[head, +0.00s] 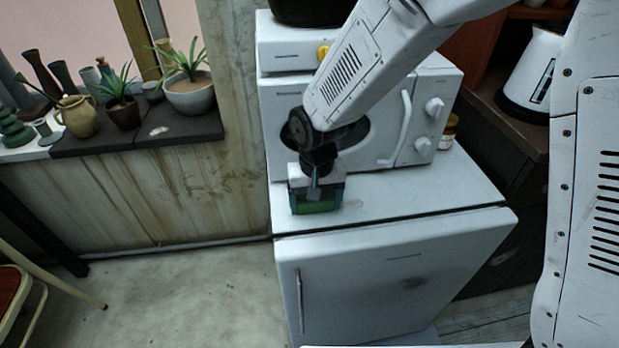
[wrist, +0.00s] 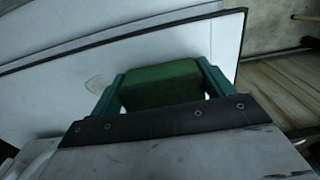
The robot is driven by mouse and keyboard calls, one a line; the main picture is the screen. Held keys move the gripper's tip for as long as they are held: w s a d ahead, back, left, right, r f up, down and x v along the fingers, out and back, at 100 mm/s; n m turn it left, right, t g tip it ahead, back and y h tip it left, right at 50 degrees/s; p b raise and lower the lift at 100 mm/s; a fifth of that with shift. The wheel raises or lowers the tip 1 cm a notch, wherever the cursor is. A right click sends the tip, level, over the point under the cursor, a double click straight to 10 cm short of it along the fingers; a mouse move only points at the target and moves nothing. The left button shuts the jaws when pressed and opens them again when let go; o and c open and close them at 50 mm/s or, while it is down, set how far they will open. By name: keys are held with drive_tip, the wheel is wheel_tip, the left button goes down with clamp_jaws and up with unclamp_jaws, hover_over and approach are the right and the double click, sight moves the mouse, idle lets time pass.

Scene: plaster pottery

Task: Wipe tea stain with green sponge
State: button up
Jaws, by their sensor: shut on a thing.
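My gripper (head: 317,199) points down over the left part of the white fridge top (head: 430,192). It is shut on the green sponge (head: 316,207), which sits between the teal fingers. In the wrist view the sponge (wrist: 160,86) fills the gap between the fingers of my gripper (wrist: 160,92). The sponge is low, at or very near the fridge top; I cannot tell if it touches. A faint tea stain (wrist: 98,83) shows on the white surface beside the left finger in the wrist view. In the head view it is a faint mark (head: 354,203) right of the sponge.
A white microwave (head: 385,115) stands on the back of the fridge top, close behind my gripper. A small jar (head: 448,133) stands right of it. A kettle (head: 533,75) is at the far right. Potted plants and vases (head: 80,117) stand on the left ledge. The fridge top's right front is clear.

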wheel_tip(320, 180, up, 2)
drive_tip(key=shift+d+r, duration=0.1)
drive_tip(key=shift+d, duration=0.05)
drive_tip(key=shift+r, duration=2.8)
